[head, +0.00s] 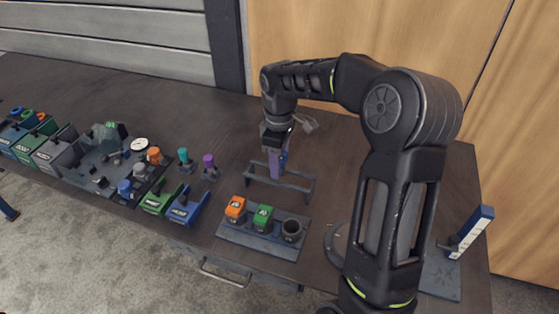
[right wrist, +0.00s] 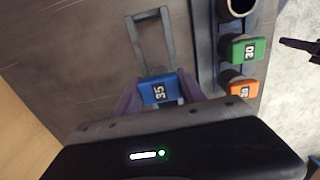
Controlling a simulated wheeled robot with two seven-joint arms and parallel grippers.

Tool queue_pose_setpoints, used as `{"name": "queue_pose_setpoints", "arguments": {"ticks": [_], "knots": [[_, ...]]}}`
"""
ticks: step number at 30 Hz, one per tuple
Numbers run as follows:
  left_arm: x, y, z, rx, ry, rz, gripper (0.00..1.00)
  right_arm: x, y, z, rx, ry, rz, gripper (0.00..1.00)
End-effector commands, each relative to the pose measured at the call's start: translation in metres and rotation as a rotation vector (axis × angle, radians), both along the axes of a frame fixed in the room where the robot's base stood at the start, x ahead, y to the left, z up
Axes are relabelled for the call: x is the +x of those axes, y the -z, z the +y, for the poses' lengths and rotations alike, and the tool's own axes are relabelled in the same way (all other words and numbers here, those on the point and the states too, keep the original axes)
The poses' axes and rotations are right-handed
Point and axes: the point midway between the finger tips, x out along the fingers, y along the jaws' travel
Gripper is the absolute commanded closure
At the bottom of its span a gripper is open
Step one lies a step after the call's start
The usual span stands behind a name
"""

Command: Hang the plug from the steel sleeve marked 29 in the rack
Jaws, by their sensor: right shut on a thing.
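My right gripper (head: 277,172) is shut on a blue plug, whose blue cap (right wrist: 158,90) sits between the purple fingers in the right wrist view. Its label seems to read 35. In the head view the gripper is at the grey two-rail rack (head: 303,186), which also shows in the wrist view (right wrist: 139,42). I cannot tell whether the plug touches the rails. In the sleeve block (head: 255,242), one sleeve (head: 291,229) is open and empty. The others carry an orange cap (head: 235,207) and a green cap (head: 263,216). The open sleeve's number is not readable.
Blue (head: 187,208) and green (head: 159,199) bins stand left of the block. A clear tray (head: 100,158) with small parts and several more bins lie further left. A blue upright piece (head: 471,231) stands at the right. A dark blue piece at the left edge may be my left gripper.

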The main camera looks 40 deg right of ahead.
Motion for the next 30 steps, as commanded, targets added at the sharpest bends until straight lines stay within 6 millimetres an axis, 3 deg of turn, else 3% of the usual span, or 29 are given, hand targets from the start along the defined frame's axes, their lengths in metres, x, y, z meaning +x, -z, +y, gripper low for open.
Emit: {"name": "queue_pose_setpoints", "arguments": {"ticks": [15,30], "knots": [[0.000,0.018,0.000,0.000,0.000,0.000,0.64,0.000,0.026,0.000,0.000,0.000,0.000,1.00],[0.000,0.019,0.000,0.000,0.000,0.000,0.64,-0.002,0.033,0.001,0.004,0.000,0.009,1.00]]}}
